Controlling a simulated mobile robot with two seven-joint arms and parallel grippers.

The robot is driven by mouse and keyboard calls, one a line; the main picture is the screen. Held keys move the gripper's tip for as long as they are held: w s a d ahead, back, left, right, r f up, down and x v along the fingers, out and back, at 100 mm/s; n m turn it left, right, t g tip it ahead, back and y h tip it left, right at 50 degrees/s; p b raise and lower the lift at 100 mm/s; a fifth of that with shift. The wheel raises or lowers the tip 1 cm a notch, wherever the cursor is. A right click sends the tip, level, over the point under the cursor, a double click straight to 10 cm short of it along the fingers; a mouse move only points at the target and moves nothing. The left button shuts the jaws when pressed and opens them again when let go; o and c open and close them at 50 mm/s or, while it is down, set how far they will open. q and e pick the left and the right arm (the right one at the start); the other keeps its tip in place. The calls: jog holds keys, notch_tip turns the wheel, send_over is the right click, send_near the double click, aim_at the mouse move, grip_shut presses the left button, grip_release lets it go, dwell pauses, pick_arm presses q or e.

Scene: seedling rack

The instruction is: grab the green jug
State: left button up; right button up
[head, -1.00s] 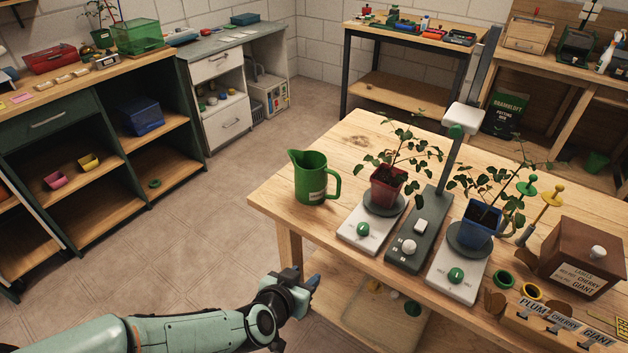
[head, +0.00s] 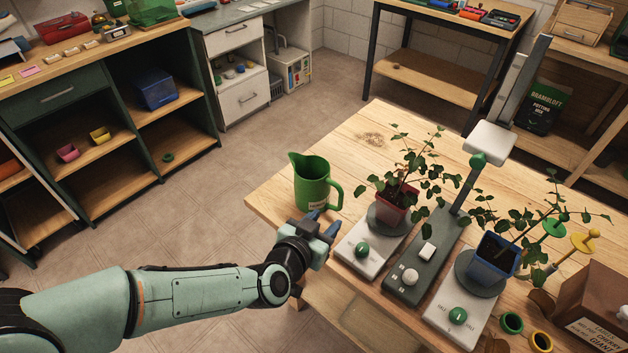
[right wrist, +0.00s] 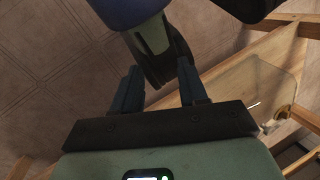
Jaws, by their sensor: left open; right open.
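The green jug (head: 312,180) stands upright near the left corner of the wooden table, its handle to the right and a pale label low on its front. My left gripper (head: 326,220) is open and empty, just in front of the jug at the table's near edge. It overlaps the jug's lower part in the picture, so I cannot tell whether they touch. My right gripper (right wrist: 160,88) shows in the right wrist view, open, with nothing clearly between its fingers. The jug does not show in that view.
A brown box (head: 598,300) is at the right. Bare tabletop lies behind the jug.

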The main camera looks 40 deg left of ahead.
aim_at(339, 203)
pick_arm(q)
jog(key=p+x, duration=0.2)
jog(key=shift+w+p, duration=0.3)
jog(key=shift+w, duration=0.05)
jog(key=shift+b+x, duration=0.45)
jog(key=shift+x, duration=0.3)
jog(key=x, duration=0.4)
jog(key=b+x, duration=0.1)
jog(key=x, duration=0.1)
jog(key=shift+w+a, duration=0.2)
jog(key=shift+a, duration=0.15)
pick_arm(e)
jog(key=shift+s+a+r, duration=0.1)
jog(key=shift+s+r, duration=0.25)
jog(key=shift+r, duration=0.3)
pick_arm(q)
grip_shut()
